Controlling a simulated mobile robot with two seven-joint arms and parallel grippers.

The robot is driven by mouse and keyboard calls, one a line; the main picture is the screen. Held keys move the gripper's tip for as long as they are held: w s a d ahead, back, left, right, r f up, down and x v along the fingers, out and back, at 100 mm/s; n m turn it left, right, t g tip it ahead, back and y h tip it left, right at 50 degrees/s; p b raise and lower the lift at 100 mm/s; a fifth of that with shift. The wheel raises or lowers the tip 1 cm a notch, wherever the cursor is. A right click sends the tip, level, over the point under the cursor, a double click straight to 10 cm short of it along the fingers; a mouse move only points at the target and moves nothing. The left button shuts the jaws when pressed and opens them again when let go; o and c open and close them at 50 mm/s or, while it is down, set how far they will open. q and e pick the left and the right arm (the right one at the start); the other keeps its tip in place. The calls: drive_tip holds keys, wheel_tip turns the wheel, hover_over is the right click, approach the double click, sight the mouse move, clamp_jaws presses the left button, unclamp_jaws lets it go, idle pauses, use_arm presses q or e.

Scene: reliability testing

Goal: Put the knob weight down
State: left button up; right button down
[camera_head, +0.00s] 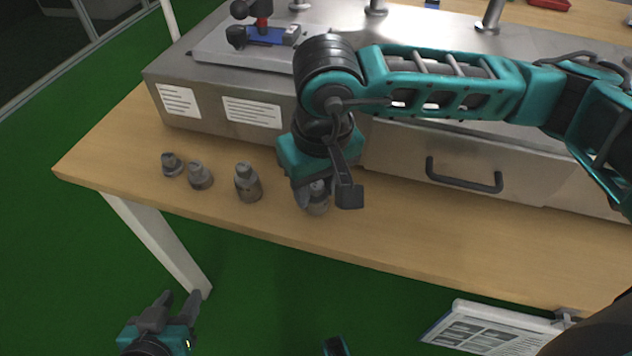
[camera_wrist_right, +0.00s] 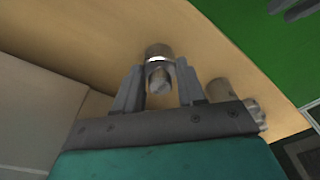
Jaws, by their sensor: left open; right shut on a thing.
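A grey metal knob weight (camera_head: 317,202) is between the fingers of my right gripper (camera_head: 326,193), low at the table's front part. The gripper points down and is shut on it, hiding part of it. In the right wrist view the weight (camera_wrist_right: 159,54) shows between the two fingers, its knob towards the camera. I cannot tell whether its base touches the table. My left gripper (camera_head: 180,298) is open and empty, below the table's front edge.
The wooden table (camera_head: 420,230) has free room along its front, right of the held weight. A steel machine (camera_head: 400,154) with a dark handle (camera_head: 464,176) stands close behind. A printed board (camera_head: 490,328) is below the front edge at right.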

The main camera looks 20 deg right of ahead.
sight(320, 200)
drive_tip(key=c, duration=0.7)
unclamp_jaws()
drive_tip(key=shift+o, duration=0.2)
drive_tip(key=shift+r+p, duration=0.45)
drive_tip(key=shift+r, duration=0.05)
wheel_tip(320, 200, up, 11)
drive_tip(key=s+p, duration=0.1)
drive_tip(key=shift+s+p, duration=0.2)
drive_tip(key=shift+p, duration=0.15)
drive_tip(key=shift+d, duration=0.1)
